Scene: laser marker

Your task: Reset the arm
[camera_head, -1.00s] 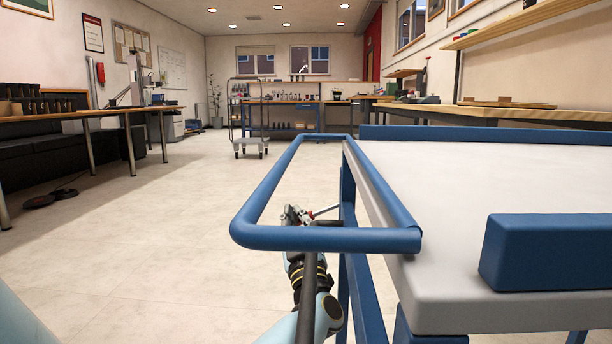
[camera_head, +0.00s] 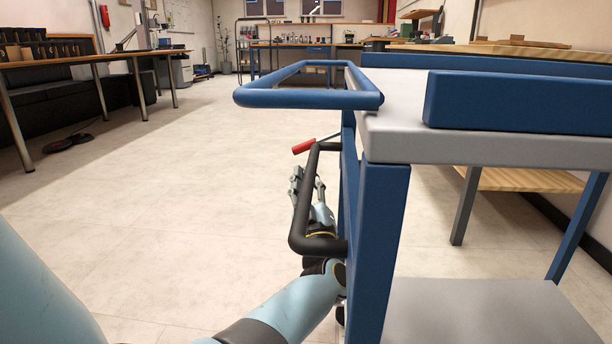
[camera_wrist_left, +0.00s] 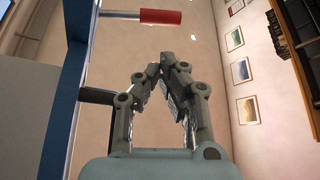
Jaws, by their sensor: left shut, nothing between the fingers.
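My left gripper (camera_head: 308,180) is low beside the blue trolley frame, partly hidden behind a black handle bar (camera_head: 302,200). In the left wrist view the fingers of the gripper (camera_wrist_left: 160,68) lean together at the tips, with nothing between them. A lever with a red grip (camera_head: 304,146) sticks out from the trolley just above the gripper. The red grip also shows in the left wrist view (camera_wrist_left: 160,17), beyond the fingertips and apart from them. My right gripper is not in view.
The trolley has a blue push rail (camera_head: 310,98), a grey top (camera_head: 460,150) and a lower grey shelf (camera_head: 480,310). A blue post (camera_head: 378,240) stands close to my left arm. The tiled floor (camera_head: 170,200) to the left is clear. A long table (camera_head: 90,57) stands farther left.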

